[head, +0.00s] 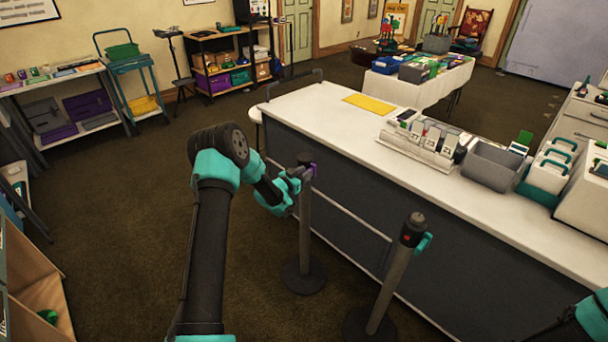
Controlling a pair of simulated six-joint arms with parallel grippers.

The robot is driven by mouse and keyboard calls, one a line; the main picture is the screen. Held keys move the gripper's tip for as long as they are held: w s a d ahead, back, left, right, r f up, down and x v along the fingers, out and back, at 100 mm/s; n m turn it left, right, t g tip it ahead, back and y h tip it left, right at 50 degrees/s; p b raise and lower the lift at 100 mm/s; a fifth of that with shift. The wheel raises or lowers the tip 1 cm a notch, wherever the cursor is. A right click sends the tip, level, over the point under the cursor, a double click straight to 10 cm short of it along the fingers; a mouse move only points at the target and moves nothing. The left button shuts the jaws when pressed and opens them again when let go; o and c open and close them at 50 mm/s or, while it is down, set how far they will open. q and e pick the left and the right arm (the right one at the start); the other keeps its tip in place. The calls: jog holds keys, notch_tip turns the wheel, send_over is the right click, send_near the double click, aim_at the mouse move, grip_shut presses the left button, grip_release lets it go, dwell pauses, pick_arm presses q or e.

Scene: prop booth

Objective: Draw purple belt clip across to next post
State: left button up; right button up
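A dark stanchion post (305,225) on a round base stands in front of the counter, with a purple belt clip (313,169) at its head. A second post (392,280) stands to the right and nearer, with a red spot and a teal piece (424,242) at its head. My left gripper (296,182) is at the first post's head, close beside the purple clip. Its fingers are small and overlap the post, so I cannot tell whether they grip the clip. Part of my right arm shows at the lower right corner; its gripper is out of view.
A long white-topped counter (345,128) runs behind the posts, bearing a yellow sheet (369,104), a card rack (425,138) and a grey bin (493,166). A thin pale bar crosses between the posts at the counter front. Brown carpet (120,225) is open at left.

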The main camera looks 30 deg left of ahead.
pick_arm(q)
grip_shut()
jog(key=shift+d, duration=0.15)
jog(key=s+d, duration=0.3)
jog(key=d, duration=0.9)
jog(key=s+d, duration=0.3)
jog(key=d, duration=0.9)
jog(key=s+d, duration=0.4)
jog(key=d, duration=0.9)
jog(key=shift+s+d, duration=0.1)
grip_release()
